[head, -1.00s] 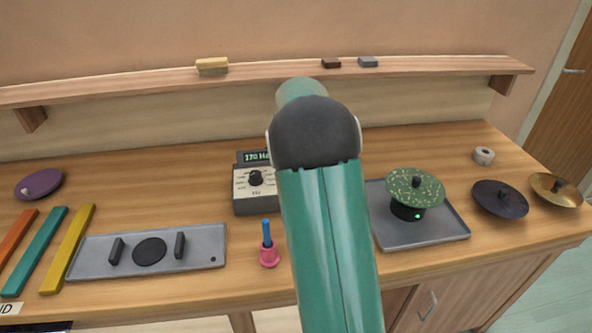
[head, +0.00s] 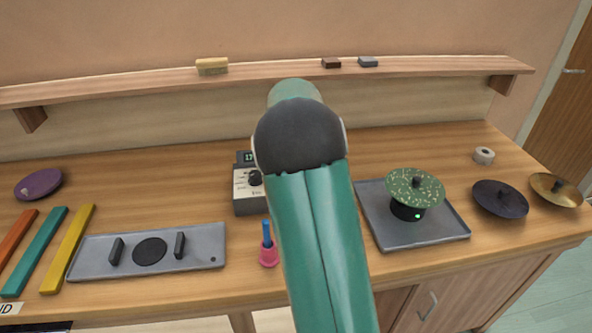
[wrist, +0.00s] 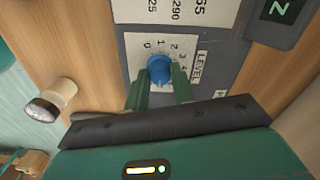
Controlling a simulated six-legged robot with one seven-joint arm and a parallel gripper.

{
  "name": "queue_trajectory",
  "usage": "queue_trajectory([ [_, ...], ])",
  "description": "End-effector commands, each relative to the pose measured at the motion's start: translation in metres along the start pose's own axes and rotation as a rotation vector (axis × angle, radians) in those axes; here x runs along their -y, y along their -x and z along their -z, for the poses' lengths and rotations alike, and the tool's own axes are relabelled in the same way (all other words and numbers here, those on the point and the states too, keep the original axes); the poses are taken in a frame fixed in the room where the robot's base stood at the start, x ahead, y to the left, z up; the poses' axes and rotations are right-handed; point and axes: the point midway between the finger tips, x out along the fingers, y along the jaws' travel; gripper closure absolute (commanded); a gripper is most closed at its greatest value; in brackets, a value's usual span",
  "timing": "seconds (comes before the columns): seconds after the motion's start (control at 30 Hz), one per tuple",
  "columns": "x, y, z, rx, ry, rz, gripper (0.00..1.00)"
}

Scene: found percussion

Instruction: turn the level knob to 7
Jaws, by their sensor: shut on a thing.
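The level knob (wrist: 160,69) is blue and round, on a pale dial plate marked LEVEL, with the digits 0 to 4 readable around it in the wrist view. The higher digits are hidden or unreadable, and I cannot make out a pointer. My gripper (wrist: 160,87) has its two green fingers shut on the knob, one on each side. In the head view the grey instrument box (head: 246,206) stands at the middle of the bench, partly behind my arm. My gripper and the level knob are hidden there.
A pink holder (head: 268,254) with a blue stick stands in front of the box. A grey tray (head: 450,232) bearing a green speckled disc is at right. A grey plate (head: 205,242) with two dark handles is at left. A shelf (head: 430,69) runs along the wall.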

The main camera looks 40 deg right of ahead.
Motion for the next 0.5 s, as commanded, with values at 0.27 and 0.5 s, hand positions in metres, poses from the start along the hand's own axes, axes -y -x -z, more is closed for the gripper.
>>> queue_trajectory([
  [0.27,0.0002,0.0004,0.0001,0.000,-0.004,0.001,0.98],
  [0.5,0.0002,0.0003,0.0001,0.000,-0.003,0.001,0.54],
])
